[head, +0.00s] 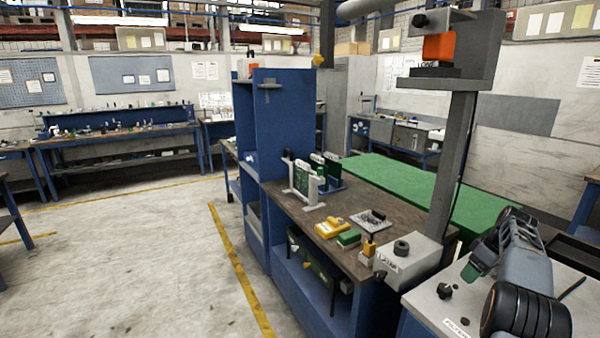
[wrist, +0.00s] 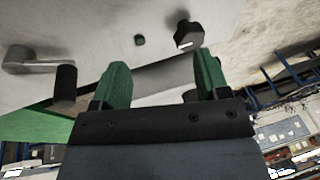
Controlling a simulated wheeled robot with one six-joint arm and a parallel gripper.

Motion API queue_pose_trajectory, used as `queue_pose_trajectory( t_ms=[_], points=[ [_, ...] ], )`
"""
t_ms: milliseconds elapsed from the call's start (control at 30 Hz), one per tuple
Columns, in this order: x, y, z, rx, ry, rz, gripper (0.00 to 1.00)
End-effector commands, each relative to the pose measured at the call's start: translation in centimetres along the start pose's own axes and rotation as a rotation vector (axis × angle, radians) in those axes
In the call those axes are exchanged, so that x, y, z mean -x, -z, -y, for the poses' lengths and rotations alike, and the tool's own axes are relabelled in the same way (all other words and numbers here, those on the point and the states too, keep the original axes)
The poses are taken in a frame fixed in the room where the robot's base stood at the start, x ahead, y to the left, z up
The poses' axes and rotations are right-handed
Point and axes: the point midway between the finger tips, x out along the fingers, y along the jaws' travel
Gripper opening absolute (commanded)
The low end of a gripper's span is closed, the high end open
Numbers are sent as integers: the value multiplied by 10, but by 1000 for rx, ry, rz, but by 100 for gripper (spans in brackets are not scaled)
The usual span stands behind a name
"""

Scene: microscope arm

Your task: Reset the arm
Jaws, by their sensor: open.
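A tall grey post (head: 455,150) stands at the right end of the workbench, with a grey head holding an orange block (head: 439,47) at its top. At its foot is a pale box with a black knob (head: 401,247). My gripper (head: 476,268) is at the right, above a pale surface with another black knob (head: 444,291). In the wrist view my gripper (wrist: 157,82) has its green fingers apart with nothing seen between them. Beyond them is a pale panel (wrist: 110,25) with a black knob (wrist: 187,35), a lever with a black grip (wrist: 66,85) and a small green button (wrist: 139,40).
The brown workbench (head: 290,205) holds circuit boards in stands (head: 304,180), a yellow device (head: 329,228) and a small grey tray (head: 370,219). A blue cabinet (head: 285,120) stands behind it. A green table (head: 420,188) lies beyond. The floor at left is clear.

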Motion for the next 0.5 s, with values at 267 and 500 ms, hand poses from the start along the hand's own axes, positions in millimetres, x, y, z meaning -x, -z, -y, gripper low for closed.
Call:
queue_pose_trajectory(
  t_ms=[267,500],
  points=[
    [-15,10,94,-484,-130,59,68],
    [-26,-6,222,-680,-260,23,68]
  ],
)
